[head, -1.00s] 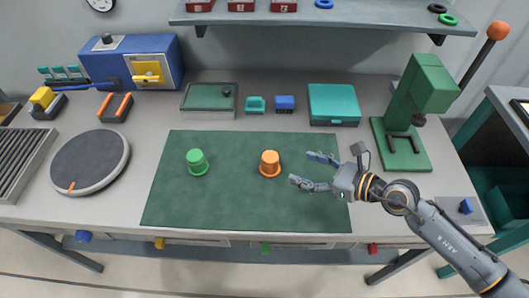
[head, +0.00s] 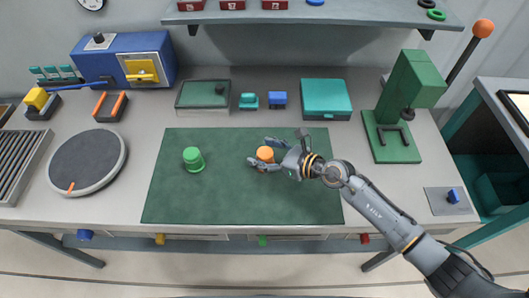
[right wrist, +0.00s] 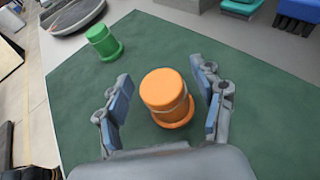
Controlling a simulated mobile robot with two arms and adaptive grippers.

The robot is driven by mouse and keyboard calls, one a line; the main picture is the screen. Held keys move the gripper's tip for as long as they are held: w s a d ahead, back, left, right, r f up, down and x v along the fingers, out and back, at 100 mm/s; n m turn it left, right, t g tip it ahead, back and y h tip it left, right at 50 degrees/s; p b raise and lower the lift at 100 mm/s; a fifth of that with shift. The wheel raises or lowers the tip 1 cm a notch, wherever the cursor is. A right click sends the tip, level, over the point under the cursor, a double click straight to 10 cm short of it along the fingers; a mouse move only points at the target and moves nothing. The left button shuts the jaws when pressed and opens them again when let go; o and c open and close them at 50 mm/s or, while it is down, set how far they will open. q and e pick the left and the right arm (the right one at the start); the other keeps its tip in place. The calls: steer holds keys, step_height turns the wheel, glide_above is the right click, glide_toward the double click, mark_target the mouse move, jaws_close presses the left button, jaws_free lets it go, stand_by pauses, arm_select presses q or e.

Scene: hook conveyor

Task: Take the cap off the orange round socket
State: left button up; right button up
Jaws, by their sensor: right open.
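The orange round socket with its cap (head: 265,153) stands upright on the green mat (head: 225,208). In the right wrist view the orange piece (right wrist: 165,92) shows a wide cap-like top with a seam below it and a flange at the base. My right gripper (head: 262,155) is open, with one finger on each side of the orange piece. In the right wrist view there is a gap between each finger and the orange piece, and the right gripper (right wrist: 168,98) holds nothing. The fingers partly hide the orange piece in the head view. My left gripper is not in view.
A similar green piece (head: 193,159) stands on the mat to the left. A teal box (head: 326,98), a blue block (head: 278,99) and a dark green tray (head: 203,106) line the back. A green press (head: 395,150) stands at right. The front of the mat is clear.

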steer(key=shift+d, duration=0.15)
steer(key=c, duration=0.9)
